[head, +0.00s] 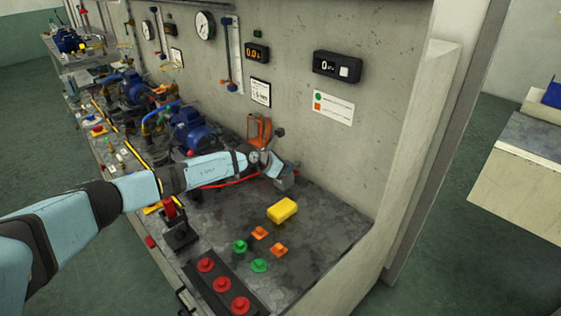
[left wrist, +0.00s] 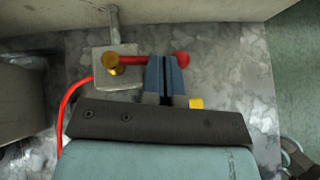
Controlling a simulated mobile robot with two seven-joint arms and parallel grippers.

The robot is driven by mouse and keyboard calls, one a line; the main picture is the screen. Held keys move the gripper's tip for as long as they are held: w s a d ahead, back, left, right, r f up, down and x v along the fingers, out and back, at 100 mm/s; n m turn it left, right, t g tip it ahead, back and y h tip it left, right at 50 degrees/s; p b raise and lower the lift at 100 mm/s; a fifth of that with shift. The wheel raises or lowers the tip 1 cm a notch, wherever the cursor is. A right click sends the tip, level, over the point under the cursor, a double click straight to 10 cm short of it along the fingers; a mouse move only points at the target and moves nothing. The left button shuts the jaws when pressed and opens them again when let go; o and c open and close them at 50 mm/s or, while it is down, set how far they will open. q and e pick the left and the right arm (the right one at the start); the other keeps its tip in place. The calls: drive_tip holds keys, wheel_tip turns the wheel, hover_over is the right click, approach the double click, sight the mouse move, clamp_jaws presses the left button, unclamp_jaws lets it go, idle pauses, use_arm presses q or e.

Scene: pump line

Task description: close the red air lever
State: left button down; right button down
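In the left wrist view the red air lever (left wrist: 132,61) lies sideways across the picture, from a brass pivot on a grey valve block (left wrist: 122,78) to a red knob at its right end. My left gripper (left wrist: 166,60) has its fingers together, with only a thin dark line between them. The fingertips overlap the lever near its knob; I cannot tell whether they touch it. In the head view my left gripper (head: 276,171) is low over the bench near the wall, and the lever is hidden there. My right gripper is not in view.
A red hose (left wrist: 68,98) runs from the valve block. A yellow block (head: 282,210), orange and green pieces, and a panel of red knobs (head: 221,284) are on the bench (head: 325,232). Blue pumps (head: 192,131) stand further left. The wall rises close behind the gripper.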

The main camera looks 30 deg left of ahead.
use_arm(q)
drive_tip(key=shift+w+d+f, duration=0.1)
drive_tip(key=shift+d, duration=0.1)
idle(0.6)
drive_tip(key=shift+a, duration=0.1)
drive_tip(key=shift+w+a+b, duration=0.2)
drive_tip(key=shift+a+b, duration=0.4)
drive_tip(key=shift+a, duration=0.15)
